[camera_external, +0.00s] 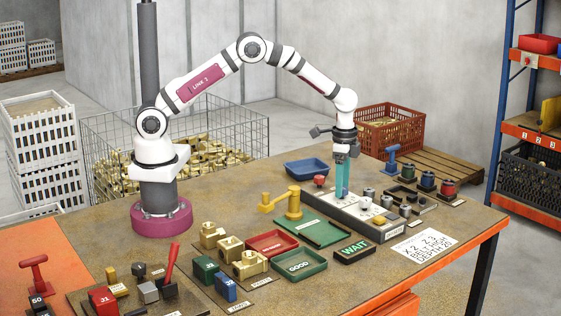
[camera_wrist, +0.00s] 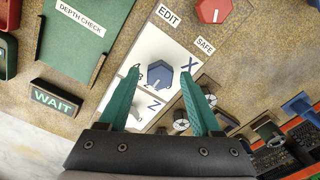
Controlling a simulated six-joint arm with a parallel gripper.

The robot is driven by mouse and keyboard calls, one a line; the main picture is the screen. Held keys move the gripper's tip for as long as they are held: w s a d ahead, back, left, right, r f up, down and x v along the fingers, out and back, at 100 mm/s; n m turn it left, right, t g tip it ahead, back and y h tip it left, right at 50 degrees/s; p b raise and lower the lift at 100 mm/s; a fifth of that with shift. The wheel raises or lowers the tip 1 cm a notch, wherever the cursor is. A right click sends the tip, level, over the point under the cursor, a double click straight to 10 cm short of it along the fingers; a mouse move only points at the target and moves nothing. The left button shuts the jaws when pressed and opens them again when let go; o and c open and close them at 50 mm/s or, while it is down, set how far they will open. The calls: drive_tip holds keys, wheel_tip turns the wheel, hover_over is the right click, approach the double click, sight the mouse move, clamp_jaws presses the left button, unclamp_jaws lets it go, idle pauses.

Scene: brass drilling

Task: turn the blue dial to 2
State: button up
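The blue dial (camera_wrist: 158,78) is a hexagonal knob with a white mark, on a white plate with small characters around it and large X and Z letters. The characters are too small to read surely. The mark runs near the dial's lower middle. My gripper (camera_wrist: 160,73) is open, with one teal finger to the left of the dial and one to the right, apart from its sides. In the external view my gripper (camera_external: 342,180) points straight down over the grey panel (camera_external: 350,222), and the blue dial is hidden there.
Grey knobs (camera_wrist: 181,121) stand close to the right finger.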

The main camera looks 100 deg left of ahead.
wheel_tip(320, 180, up, 16)
idle(0.5)
drive_tip(key=shift+f, duration=0.15)
drive_tip(key=s+d+r+m, duration=0.1)
drive_tip(key=s+d+r, duration=0.15)
drive_tip(key=s, duration=0.55)
drive_tip(key=s+d+r+y, duration=0.1)
drive_tip(key=s+d, duration=0.3)
drive_tip(key=s, duration=0.3)
drive_tip(key=s+d+r+m, duration=0.1)
drive_tip(key=s+d+r, duration=0.15)
drive_tip(key=s, duration=0.55)
drive_tip(key=s+d+f, duration=0.1)
drive_tip(key=s+f, duration=0.4)
drive_tip(key=s, duration=0.6)
drive_tip(key=shift+d+f+m+y, duration=0.2)
drive_tip(key=shift+f+m+y, duration=0.1)
drive_tip(key=shift+f+y, duration=0.1)
drive_tip(key=shift+r, duration=0.1)
drive_tip(key=shift+c, duration=0.2)
